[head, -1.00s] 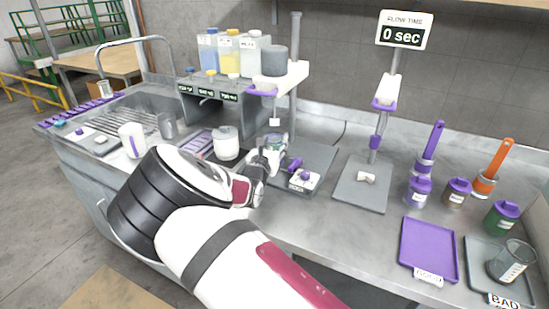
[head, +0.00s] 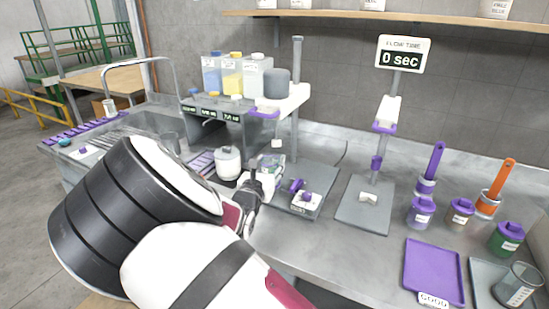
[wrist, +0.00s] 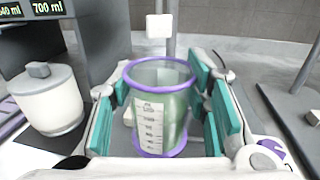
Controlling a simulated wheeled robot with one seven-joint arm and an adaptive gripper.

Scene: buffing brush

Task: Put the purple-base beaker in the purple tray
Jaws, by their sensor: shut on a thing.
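The purple-base beaker (wrist: 160,105) is a clear graduated cup with a purple rim and purple base, upright in the wrist view. My gripper (wrist: 165,110) is shut on it, with teal pads on both sides of its wall. In the head view my gripper (head: 266,172) is over the grey stand plate near the middle of the counter, and the beaker is mostly hidden. I cannot tell whether its base touches the plate. The purple tray (head: 433,270), labelled GOOD, lies empty at the right front of the counter.
A grey tray (head: 484,283) with a dark-based beaker (head: 517,285) is right of the purple tray. Purple, brown and green jars stand behind. A flow-time stand (head: 362,205) is between my gripper and the tray. A white lidded pot (head: 228,163) is close left of my gripper.

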